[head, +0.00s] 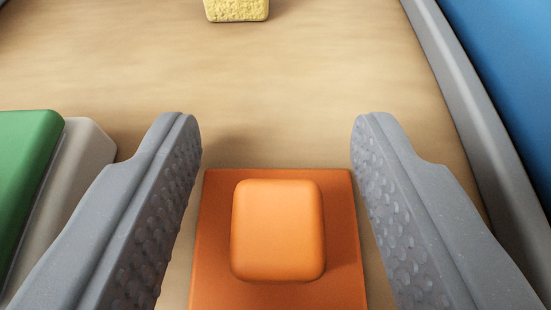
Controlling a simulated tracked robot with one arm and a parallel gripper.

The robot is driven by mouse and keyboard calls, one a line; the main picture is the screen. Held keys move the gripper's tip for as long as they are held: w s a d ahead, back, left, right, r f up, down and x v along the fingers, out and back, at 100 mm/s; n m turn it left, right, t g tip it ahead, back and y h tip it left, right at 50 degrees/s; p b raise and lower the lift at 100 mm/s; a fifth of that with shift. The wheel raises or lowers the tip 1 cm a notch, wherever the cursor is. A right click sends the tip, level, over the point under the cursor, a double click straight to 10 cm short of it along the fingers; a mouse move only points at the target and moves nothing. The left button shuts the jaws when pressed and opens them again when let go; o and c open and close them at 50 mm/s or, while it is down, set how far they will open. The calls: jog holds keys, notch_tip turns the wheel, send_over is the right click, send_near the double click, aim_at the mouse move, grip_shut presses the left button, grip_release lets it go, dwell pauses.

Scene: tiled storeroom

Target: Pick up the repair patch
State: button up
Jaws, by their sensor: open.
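An orange repair patch (278,230) shows at the lower middle of the head view. It looks like a raised rounded block on a flat, darker orange square base, and it lies on a tan surface (270,90). The base's near edge is cut off by the bottom of the picture. My gripper (276,140) is open, with one grey dimpled finger on the left of the patch and one on the right. Tan surface shows between the base and each finger in the picture. I cannot tell how high the fingers are above the surface.
A green and light grey block (25,165) stands at the left, beside my left finger. A yellow textured block (236,9) sits at the far top middle. A raised grey rim (455,90) runs along the right, with blue beyond. The middle surface is clear.

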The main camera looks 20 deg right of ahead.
aim_at(276, 188)
grip_shut()
jog(key=shift+r+p, duration=0.65)
jog(key=shift+r, duration=1)
jog(key=shift+s+d+r, duration=0.1)
jog(key=shift+s+r, duration=0.05)
jog(key=shift+r, duration=0.05)
jog(key=s+d+r+b, duration=0.1)
jog(key=s+d+b, duration=0.4)
jog(key=s, duration=0.9)
jog(key=shift+d+b, duration=0.4)
jog(key=shift+d, duration=0.6)
